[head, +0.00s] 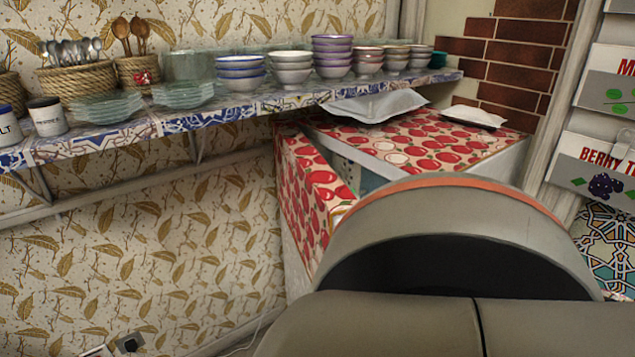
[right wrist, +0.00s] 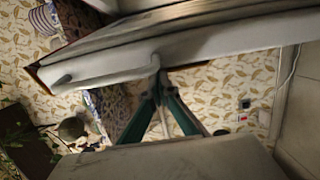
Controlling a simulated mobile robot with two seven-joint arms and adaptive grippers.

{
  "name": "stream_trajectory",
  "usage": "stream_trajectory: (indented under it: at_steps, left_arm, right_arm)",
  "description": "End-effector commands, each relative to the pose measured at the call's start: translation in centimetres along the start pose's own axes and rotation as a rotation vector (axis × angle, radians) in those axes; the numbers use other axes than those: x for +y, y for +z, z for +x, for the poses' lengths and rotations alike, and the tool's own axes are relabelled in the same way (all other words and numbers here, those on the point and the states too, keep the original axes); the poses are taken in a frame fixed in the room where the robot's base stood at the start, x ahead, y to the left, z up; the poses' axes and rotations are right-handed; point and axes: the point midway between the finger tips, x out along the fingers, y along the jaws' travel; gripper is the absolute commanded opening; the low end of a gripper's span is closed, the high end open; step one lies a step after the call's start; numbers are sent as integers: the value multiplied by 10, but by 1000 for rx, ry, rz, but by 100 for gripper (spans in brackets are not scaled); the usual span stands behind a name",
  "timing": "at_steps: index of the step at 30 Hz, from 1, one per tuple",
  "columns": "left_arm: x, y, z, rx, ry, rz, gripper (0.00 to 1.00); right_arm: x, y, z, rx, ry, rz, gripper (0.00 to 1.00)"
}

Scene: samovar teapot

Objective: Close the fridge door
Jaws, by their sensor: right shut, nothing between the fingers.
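The fridge (head: 490,142) stands in the corner in the head view, its top covered in a red fruit pattern. My arm hides the front of both. In the right wrist view, a pale panel (right wrist: 215,42) that looks like the door crosses the upper part. My right gripper (right wrist: 159,76) is shut and empty, its fingertips at the panel's lower edge; I cannot tell whether they touch. My left gripper is in neither view.
A tiled shelf (head: 225,109) with bowls (head: 290,67), glass plates and baskets of spoons runs along the wall above the door. Boxes (head: 605,165) stand at the right.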

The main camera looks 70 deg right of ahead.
Motion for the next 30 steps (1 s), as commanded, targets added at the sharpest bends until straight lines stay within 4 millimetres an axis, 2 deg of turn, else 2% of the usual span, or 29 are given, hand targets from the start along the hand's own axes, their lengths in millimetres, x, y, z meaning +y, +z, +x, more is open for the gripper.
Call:
stream_trajectory:
  at_steps: [1,7,17,26,30]
  left_arm:
    - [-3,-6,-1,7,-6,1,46]
    - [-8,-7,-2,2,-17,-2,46]
    - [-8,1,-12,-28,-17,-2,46]
    - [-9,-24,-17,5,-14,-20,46]
    - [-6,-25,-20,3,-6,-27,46]
  right_arm:
    - [3,7,-1,2,4,0,0]
    - [3,36,-7,1,4,-1,0]
    - [4,94,-14,2,4,-1,0]
    - [3,152,-15,1,4,-1,0]
    - [2,173,-13,1,3,-2,0]
